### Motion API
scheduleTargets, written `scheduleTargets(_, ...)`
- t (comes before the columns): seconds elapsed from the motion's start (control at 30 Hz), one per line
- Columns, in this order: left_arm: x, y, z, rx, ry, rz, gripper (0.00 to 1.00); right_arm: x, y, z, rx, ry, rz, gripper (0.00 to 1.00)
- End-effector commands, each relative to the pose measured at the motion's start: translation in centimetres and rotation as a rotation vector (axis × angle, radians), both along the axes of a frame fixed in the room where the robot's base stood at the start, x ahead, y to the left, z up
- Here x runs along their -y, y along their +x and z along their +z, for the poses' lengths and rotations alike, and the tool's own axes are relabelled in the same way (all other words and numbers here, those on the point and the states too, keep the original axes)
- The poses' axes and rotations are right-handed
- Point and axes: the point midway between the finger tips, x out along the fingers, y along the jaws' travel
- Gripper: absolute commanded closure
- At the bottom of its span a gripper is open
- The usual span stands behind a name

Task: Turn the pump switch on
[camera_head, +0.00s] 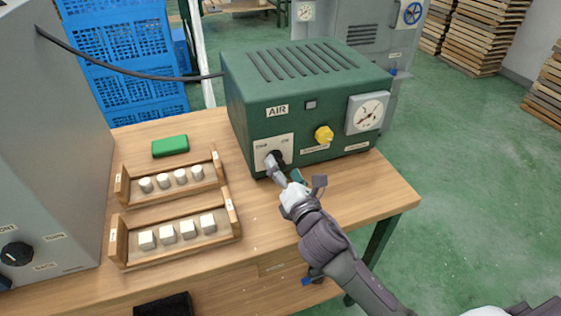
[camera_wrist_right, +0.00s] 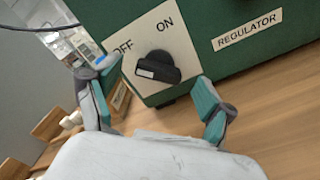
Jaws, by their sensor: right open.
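The green pump box marked AIR (camera_head: 300,90) stands on the wooden bench. Its black pump switch (camera_wrist_right: 158,68) sits on a white plate (camera_wrist_right: 190,55) labelled OFF and ON. The elongated knob has a white mark at its left end, on the OFF side. In the head view the switch (camera_head: 277,156) is partly hidden by my right gripper (camera_head: 286,172). My right gripper is open at the box front. In the right wrist view its fingers (camera_wrist_right: 157,78) stand apart on either side of the knob, with no clear contact. My left gripper is out of view.
A yellow knob (camera_head: 324,135) and a gauge (camera_head: 367,113) are right of the switch. Two wooden trays with white pieces (camera_head: 228,206) and a green block (camera_head: 170,146) lie left on the bench. A grey cabinet (camera_head: 50,150) stands at far left. A black cable runs behind.

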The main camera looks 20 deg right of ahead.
Motion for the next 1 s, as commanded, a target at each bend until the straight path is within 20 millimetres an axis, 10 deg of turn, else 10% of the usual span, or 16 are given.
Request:
scheduleTargets(0.53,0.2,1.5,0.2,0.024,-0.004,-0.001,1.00,-0.1,2.3,0.0,-0.001,0.001,0.000,0.19)
scheduleTargets(0.87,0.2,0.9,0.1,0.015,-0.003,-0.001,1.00,-0.1,2.2,-0.1,-0.001,0.001,0.000,0.74)
scheduleTargets(1.0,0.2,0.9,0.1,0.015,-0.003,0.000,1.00,-0.1,2.2,-0.1,-0.002,0.004,0.000,0.78)
